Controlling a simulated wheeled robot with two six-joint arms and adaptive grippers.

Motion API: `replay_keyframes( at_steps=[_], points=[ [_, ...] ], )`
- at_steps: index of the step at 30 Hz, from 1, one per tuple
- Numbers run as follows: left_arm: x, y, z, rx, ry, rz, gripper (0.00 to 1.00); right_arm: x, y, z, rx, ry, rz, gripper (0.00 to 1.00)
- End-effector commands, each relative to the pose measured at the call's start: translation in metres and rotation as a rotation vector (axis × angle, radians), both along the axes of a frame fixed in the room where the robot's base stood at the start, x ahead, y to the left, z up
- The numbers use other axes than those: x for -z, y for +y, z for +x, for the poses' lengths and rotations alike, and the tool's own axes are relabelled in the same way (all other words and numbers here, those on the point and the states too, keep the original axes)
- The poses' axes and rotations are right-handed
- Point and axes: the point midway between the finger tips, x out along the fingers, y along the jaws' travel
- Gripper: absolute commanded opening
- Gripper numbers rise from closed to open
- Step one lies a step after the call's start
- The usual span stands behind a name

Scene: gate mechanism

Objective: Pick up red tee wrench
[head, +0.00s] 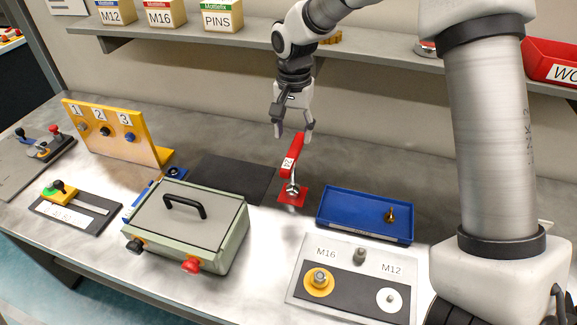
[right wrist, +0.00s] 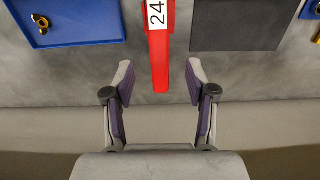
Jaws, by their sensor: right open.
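The red tee wrench (head: 293,158) has a red handle bar with a white label. In the head view it stands on a small red base (head: 289,194), with a metal part at its lower end. In the right wrist view its red bar (right wrist: 159,60) is labelled 24 and its end points in between my fingers. My right gripper (head: 294,133) is open just above and behind the far end of the bar; it also shows in the right wrist view (right wrist: 159,82). It appears empty, with clear gaps on both sides of the bar. My left gripper is not in view.
A blue tray (head: 330,232) with a brass part stands right of the wrench, and a dark mat (head: 225,172) lies left. A green-grey box (head: 185,215) and an M16/M12 plate (head: 300,287) are nearer the front. A shelf (head: 390,60) runs behind my gripper.

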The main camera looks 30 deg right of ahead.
Motion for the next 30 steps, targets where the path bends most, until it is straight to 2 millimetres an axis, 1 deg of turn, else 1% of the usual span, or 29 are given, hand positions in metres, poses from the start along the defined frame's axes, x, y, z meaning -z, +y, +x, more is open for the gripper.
replay_keyframes(
  at_steps=[8,12,15,20,21,23,24,25,30],
  points=[
    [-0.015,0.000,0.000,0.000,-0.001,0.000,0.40,0.038,-0.002,-0.003,0.001,0.008,0.001,0.56],
    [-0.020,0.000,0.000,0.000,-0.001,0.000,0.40,0.063,-0.003,-0.003,0.000,0.006,0.000,0.56],
    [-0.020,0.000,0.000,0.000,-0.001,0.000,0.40,0.071,-0.003,-0.002,0.000,0.004,0.000,0.56],
    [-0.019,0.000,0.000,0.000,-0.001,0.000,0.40,0.071,-0.003,-0.002,0.000,0.003,0.000,0.56],
    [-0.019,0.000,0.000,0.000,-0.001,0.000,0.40,0.071,-0.003,-0.002,0.000,0.003,0.000,0.42],
    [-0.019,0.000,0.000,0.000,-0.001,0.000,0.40,0.071,-0.003,-0.002,0.000,0.003,0.000,0.21],
    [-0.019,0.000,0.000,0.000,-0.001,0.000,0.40,0.071,-0.003,-0.002,0.000,0.004,0.000,0.07],
    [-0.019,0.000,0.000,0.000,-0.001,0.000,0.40,0.071,-0.003,-0.002,0.000,0.004,0.000,0.00],
    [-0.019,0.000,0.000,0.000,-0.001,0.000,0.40,0.071,-0.003,-0.002,0.000,0.003,0.000,0.00]
  ],
)
